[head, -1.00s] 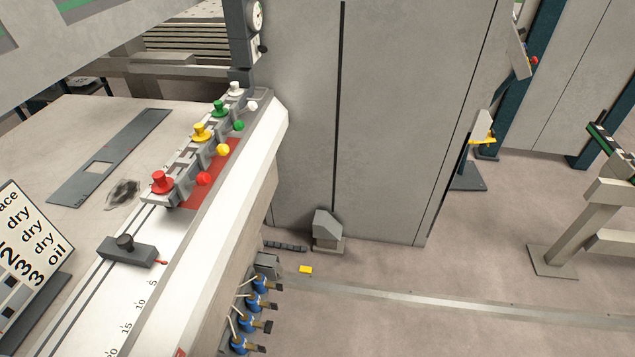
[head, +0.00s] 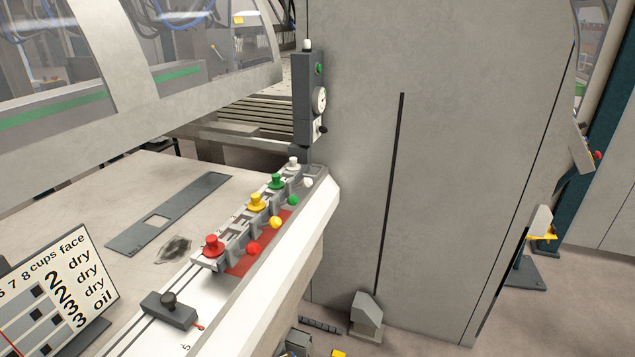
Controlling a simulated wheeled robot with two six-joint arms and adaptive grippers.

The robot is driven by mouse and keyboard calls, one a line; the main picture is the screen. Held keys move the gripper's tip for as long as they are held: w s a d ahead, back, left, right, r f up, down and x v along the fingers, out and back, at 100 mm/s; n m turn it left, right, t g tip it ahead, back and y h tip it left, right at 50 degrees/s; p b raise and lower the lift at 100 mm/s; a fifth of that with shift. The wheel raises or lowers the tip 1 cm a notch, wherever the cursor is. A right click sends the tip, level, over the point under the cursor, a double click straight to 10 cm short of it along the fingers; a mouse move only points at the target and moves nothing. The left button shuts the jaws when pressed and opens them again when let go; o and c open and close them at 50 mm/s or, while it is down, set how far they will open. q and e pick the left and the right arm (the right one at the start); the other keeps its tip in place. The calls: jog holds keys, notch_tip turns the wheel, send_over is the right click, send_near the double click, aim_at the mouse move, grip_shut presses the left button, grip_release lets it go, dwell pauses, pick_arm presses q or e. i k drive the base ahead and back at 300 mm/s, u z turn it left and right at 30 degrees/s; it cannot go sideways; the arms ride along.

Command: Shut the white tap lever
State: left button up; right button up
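In the head view a row of taps runs along the right edge of the machine table. The white tap (head: 293,163) is the farthest one, at the back end of the row. A small white ball (head: 308,182) beside it looks like the end of its lever. Nearer come the green tap (head: 278,181), the yellow tap (head: 256,202) and the red tap (head: 213,245), each with a ball of its own colour on the right. At this size I cannot tell the white lever's exact angle. Neither of my grippers is in view.
A dark post with a gauge (head: 319,99) stands just behind the white tap. A tall grey cabinet (head: 450,160) stands to the right. A sign (head: 62,290) and a sliding stop (head: 170,308) are on the table (head: 110,200) at the near left.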

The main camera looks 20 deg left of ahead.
aim_at(307, 181)
jog(key=z, duration=0.35)
jog(key=i, duration=1.7)
jog(key=u, duration=0.8)
